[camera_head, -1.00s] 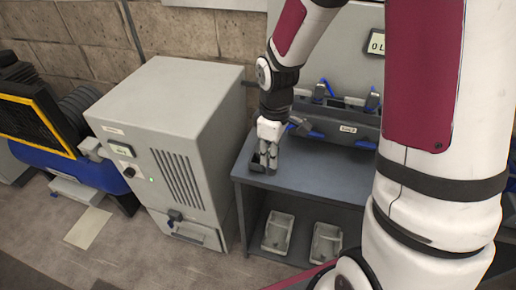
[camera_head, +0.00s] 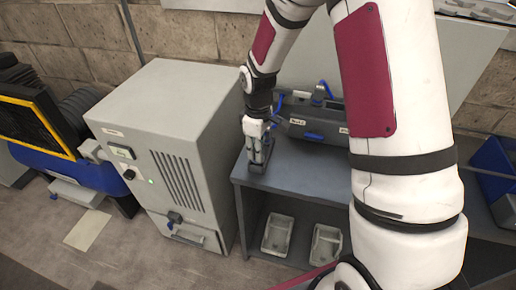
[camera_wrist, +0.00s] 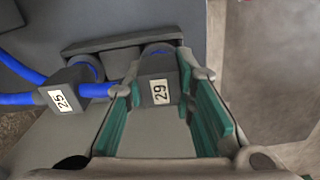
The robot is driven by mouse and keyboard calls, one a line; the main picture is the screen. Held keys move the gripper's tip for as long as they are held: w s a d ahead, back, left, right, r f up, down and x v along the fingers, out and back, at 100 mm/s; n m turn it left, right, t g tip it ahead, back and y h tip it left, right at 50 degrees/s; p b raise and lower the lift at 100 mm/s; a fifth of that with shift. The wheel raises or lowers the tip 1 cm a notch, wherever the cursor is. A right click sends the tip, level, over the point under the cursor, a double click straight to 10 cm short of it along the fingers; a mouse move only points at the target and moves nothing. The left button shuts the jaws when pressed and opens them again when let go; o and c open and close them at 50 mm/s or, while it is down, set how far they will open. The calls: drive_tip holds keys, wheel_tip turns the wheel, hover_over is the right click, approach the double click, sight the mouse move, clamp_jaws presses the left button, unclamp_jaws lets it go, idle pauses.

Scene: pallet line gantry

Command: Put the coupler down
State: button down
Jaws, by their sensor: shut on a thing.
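The coupler (camera_wrist: 147,82) is a dark grey block with a white label reading 29 and a blue ring at its far end. It sits between the green-padded fingers of my gripper (camera_wrist: 165,84) in the wrist view, and the gripper is shut on it. In the head view my gripper (camera_head: 258,150) points down at the left front part of the grey bench top (camera_head: 298,178). The fingers largely hide the coupler there. I cannot tell whether it touches the bench.
A second block labelled 25 (camera_wrist: 72,88), with blue hoses, is close left of the coupler. A dark rack (camera_head: 318,122) stands at the back of the bench. A grey cabinet (camera_head: 165,105) is left of it. Two grey bins (camera_head: 277,236) are on the lower shelf.

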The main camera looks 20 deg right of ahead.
drive_tip(key=shift+f, duration=0.2)
drive_tip(key=c, duration=1.3)
unclamp_jaws()
drive_tip(key=shift+c, duration=0.2)
drive_tip(key=shift+r, duration=0.1)
wheel_tip(320, 180, up, 12)
drive_tip(key=s+r+m+t, duration=0.2)
drive_tip(key=s+r+m, duration=0.2)
drive_tip(key=s+r, duration=0.65)
drive_tip(key=s+r+m+t, duration=0.1)
drive_tip(key=s+r+m, duration=0.1)
drive_tip(key=s, duration=0.5)
drive_tip(key=s+r+m+t, duration=0.1)
drive_tip(key=s+r+m, duration=0.1)
drive_tip(key=s, duration=0.6)
drive_tip(key=shift+d+r+m+t, duration=0.2)
drive_tip(key=shift+m+t, duration=0.1)
drive_tip(key=shift+m, duration=0.2)
